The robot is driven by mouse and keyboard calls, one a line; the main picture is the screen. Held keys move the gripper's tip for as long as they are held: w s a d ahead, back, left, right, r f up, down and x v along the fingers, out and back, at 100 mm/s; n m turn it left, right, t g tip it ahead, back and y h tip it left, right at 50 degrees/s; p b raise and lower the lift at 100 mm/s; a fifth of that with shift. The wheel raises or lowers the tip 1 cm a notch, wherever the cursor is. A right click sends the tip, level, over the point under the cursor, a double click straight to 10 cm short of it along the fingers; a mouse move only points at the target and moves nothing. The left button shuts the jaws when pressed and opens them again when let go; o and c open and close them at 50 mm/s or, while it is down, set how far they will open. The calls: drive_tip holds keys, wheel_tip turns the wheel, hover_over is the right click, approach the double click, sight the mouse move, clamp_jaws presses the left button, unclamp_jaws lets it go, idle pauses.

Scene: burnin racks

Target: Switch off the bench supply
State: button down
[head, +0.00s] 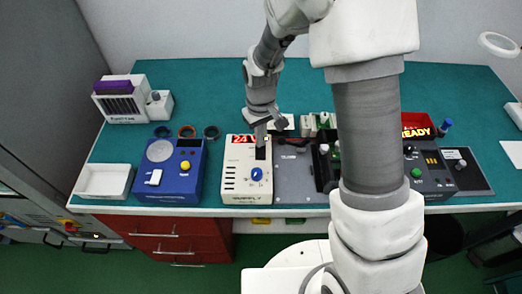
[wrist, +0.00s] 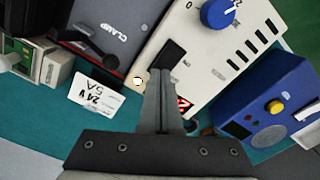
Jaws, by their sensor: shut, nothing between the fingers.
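The bench supply (head: 232,184) is a cream box marked SUPPLY, near the middle of the bench's front edge. It has a red lit display (head: 242,139) and a blue knob (head: 257,173). In the wrist view the knob (wrist: 218,12) has a 0 beside it. A black rectangle, apparently its switch (wrist: 171,54), lies right at my fingertips; it also shows in the head view (head: 260,154). My gripper (wrist: 160,74) is shut and empty, over the supply's rear part. It partly hides the display. I cannot tell whether the fingertips touch the switch.
A blue box with a yellow button (head: 188,190) stands close left of the supply. A grey clamp plate (head: 292,180) adjoins it on the right. A white 24 V 5 A card (wrist: 104,98) lies behind. A white tray (head: 84,194) is far left. My arm hides part of the bench.

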drive_tip(key=shift+f, duration=0.4)
drive_tip(key=shift+r, duration=0.15)
drive_tip(key=shift+r+p, duration=2.1)
drive_tip(key=shift+r, duration=1.3)
drive_tip(key=s+d+r+m+t, duration=0.1)
drive_tip(key=s+d+r, duration=0.2)
drive_tip(key=r, duration=0.5)
drive_tip(key=s+d+r+m+t, duration=0.1)
drive_tip(key=s+d+r, duration=0.1)
drive_tip(key=d+r, duration=0.35)
drive_tip(key=s+d+r+m+t, duration=0.3)
drive_tip(key=s+d+r, duration=0.1)
drive_tip(key=s+r, duration=0.6)
drive_tip(key=s, duration=0.3)
drive_tip(key=shift+s+r+m+t, duration=0.2)
drive_tip(key=shift+s+m+t, duration=0.1)
drive_tip(key=shift+s, duration=0.05)
